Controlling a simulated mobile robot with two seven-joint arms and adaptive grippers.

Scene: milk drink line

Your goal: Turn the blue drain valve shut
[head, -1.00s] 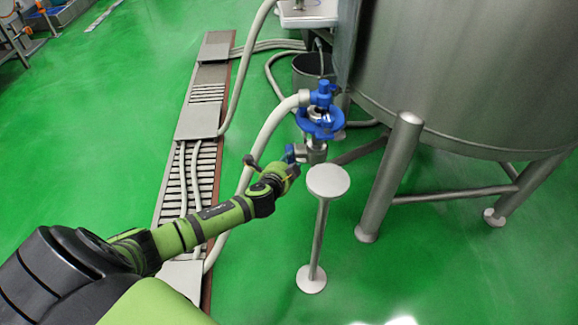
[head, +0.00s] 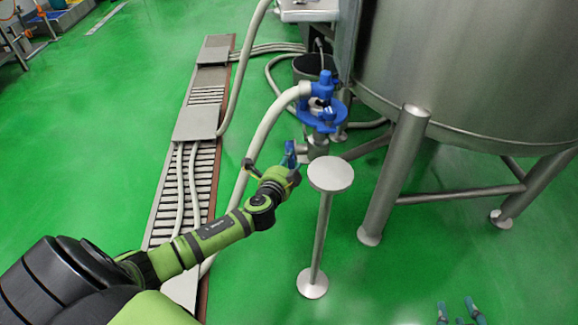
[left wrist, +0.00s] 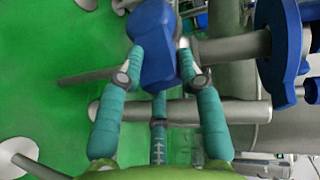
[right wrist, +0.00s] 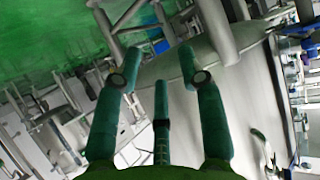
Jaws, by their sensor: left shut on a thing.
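The blue drain valve handle (head: 290,153) sits on the left side of the metal outlet pipe (head: 317,146), low beside the large steel tank. My left gripper (head: 289,166) reaches it from below left. In the left wrist view the blue handle (left wrist: 153,25) is between the teal fingers, which are shut on it. The handle's exact angle to the pipe is hard to tell. My right gripper (right wrist: 155,72) is open with nothing between its fingers; its teal fingertips (head: 460,311) show at the bottom right of the head view.
A round-topped metal post (head: 330,173) stands just right of my left gripper. The steel tank (head: 470,70) and its legs (head: 395,175) fill the right. A blue round fitting (head: 321,112) with a pale hose (head: 265,125) is above the valve. A drain grate (head: 190,190) runs along the left.

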